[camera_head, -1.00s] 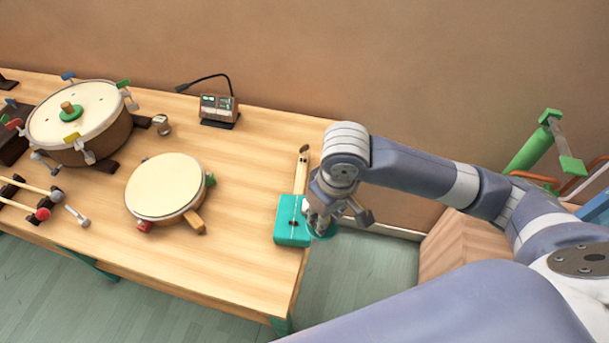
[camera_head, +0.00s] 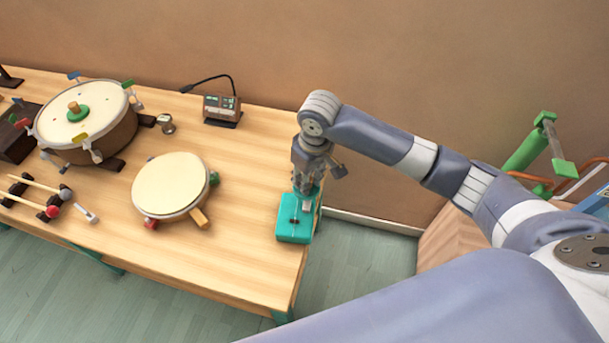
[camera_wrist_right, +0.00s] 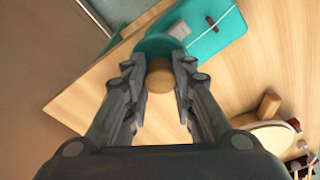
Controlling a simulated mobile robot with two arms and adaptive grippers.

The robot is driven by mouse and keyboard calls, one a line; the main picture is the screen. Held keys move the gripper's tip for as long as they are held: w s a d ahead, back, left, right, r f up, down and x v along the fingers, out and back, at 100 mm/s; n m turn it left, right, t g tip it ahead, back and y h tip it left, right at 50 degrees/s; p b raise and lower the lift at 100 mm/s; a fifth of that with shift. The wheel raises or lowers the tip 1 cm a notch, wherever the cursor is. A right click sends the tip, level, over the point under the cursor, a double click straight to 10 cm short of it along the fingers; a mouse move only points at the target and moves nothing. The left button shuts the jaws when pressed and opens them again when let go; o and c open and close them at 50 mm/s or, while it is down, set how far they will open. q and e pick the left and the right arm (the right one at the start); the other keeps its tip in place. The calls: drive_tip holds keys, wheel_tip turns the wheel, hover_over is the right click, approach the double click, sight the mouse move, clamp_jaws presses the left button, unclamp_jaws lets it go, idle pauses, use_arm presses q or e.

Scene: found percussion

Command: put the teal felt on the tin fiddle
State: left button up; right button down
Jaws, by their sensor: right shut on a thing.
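The tin fiddle (camera_head: 294,230) is a teal box body with a string, lying at the table's right edge; its neck is hidden behind my right arm. It also shows at the top of the right wrist view (camera_wrist_right: 222,38). My right gripper (camera_head: 307,190) is over the fiddle's far end. It is shut on the wooden knob of the teal felt (camera_wrist_right: 158,45), a round teal disc. In the right wrist view the disc overlaps the fiddle body's end; I cannot tell whether they touch. My left gripper is not in view.
A small drum (camera_head: 168,184) with a wooden peg lies left of the fiddle. A larger drum (camera_head: 112,140) carries a green felt (camera_head: 78,114). Mallets (camera_head: 35,186) lie at the left, a small device (camera_head: 222,110) at the back. Bare table separates fiddle and small drum.

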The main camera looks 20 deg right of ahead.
drive_tip(key=shift+w+f, duration=0.1)
drive_tip(key=shift+w, duration=1.3)
wheel_tip(320, 180, down, 3)
drive_tip(key=shift+s+d+r+p, duration=0.1)
drive_tip(key=shift+r+p, duration=0.1)
drive_tip(key=shift+p, duration=0.35)
drive_tip(key=shift+f, duration=0.5)
drive_tip(key=shift+f, duration=0.45)
drive_tip(key=c, duration=1.3)
unclamp_jaws()
drive_tip(key=shift+c, duration=0.2)
drive_tip(key=shift+r, duration=0.1)
